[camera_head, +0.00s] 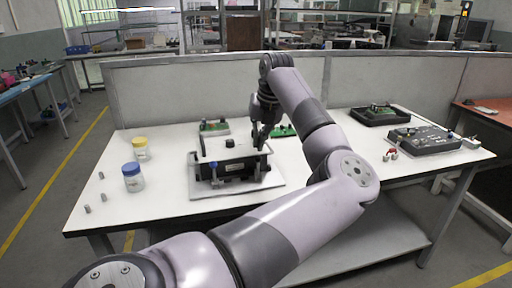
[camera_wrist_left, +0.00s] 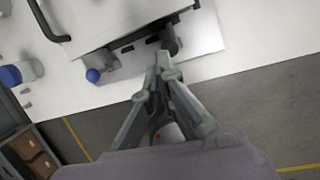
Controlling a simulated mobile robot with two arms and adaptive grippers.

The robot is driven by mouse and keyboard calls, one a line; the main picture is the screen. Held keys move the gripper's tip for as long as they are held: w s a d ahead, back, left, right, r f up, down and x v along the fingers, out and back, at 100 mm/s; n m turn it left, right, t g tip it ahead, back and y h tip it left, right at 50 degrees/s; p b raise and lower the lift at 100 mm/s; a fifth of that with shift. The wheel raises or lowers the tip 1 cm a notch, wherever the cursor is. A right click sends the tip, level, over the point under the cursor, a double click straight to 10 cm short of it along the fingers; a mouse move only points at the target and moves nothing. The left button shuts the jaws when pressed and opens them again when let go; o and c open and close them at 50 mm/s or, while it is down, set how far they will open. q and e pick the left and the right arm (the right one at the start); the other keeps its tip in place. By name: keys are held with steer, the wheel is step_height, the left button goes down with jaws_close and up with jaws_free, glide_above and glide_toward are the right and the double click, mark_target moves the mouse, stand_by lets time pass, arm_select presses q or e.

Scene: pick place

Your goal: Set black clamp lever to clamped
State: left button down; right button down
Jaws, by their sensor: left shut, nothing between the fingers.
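A dark part (camera_wrist_left: 171,40), which looks like the black clamp lever, is at the fixture's edge just beyond my fingertips in the wrist view. My left gripper (camera_head: 259,138) is shut and empty at the fixture's right end; its fingertips (camera_wrist_left: 163,62) are close to the dark part, contact unclear. The lever's position is unclear.
A yellow-lidded jar (camera_head: 140,149) and a blue-lidded jar (camera_head: 133,178) stand on the left of the table (camera_head: 110,200). Green circuit boards lie behind the fixture. A dark panel device (camera_head: 425,140) and a black tray (camera_head: 380,115) are at right. A grey partition (camera_head: 180,92) stands behind.

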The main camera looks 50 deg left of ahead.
arm_select(q)
steer(key=v, duration=0.7)
steer(key=shift+r, duration=0.3)
steer(key=shift+s+d, duration=0.1)
steer(key=shift+d, duration=0.05)
